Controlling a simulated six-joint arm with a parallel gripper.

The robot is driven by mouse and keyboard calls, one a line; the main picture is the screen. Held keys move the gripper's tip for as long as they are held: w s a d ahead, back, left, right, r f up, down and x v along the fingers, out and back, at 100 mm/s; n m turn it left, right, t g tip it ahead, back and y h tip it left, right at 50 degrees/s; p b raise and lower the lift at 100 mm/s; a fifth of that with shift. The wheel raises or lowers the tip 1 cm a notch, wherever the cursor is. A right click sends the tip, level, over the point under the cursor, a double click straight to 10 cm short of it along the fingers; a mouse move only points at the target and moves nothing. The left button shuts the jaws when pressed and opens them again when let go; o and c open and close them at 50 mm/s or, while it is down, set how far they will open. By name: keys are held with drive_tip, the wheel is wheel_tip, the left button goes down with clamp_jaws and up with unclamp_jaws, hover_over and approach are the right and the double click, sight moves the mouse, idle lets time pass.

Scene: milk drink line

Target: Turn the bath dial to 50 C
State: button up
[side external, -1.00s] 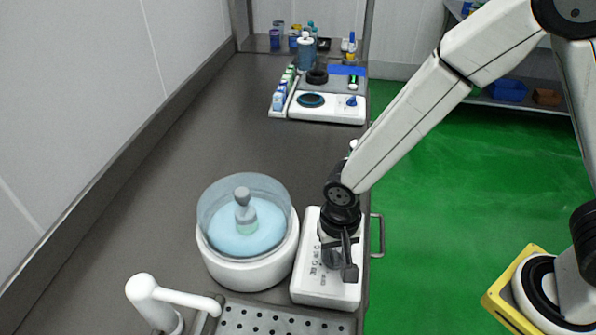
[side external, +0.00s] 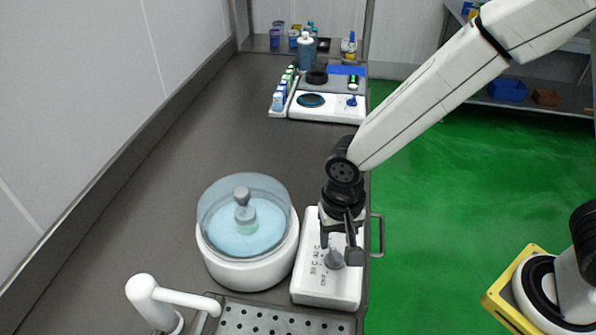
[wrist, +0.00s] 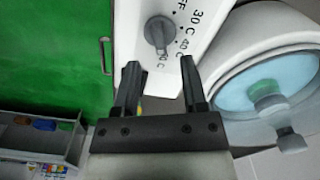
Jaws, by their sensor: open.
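The bath dial (wrist: 160,33) is a grey knob with a raised grip bar on a white control box (side external: 313,288). In the wrist view its bar runs nearly up and down, the lower end toward the lowest mark, which is partly hidden. The marks 30 C and 40 C curve round its right side. In the side view the dial (side external: 333,259) is just below my gripper (side external: 340,248). In the wrist view my gripper (wrist: 159,62) is open and empty, its two dark fingers apart and clear of the dial.
A round white bath (side external: 248,268) with a clear wall, blue liquid and a grey-topped vessel stands left of the box. A white tap (side external: 165,300) and a perforated drain (side external: 270,320) are in front. The counter behind is clear up to a white tray (side external: 345,113).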

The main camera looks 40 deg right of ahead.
sight(336, 253)
drive_tip(key=shift+r, duration=1.6)
drive_tip(key=s+d+n+t, duration=0.2)
drive_tip(key=d+n, duration=0.2)
drive_tip(key=d, duration=1.4)
drive_tip(key=shift+s+r+n+t, duration=0.25)
drive_tip(key=shift+r+n+t, duration=0.05)
drive_tip(key=shift+r, duration=0.05)
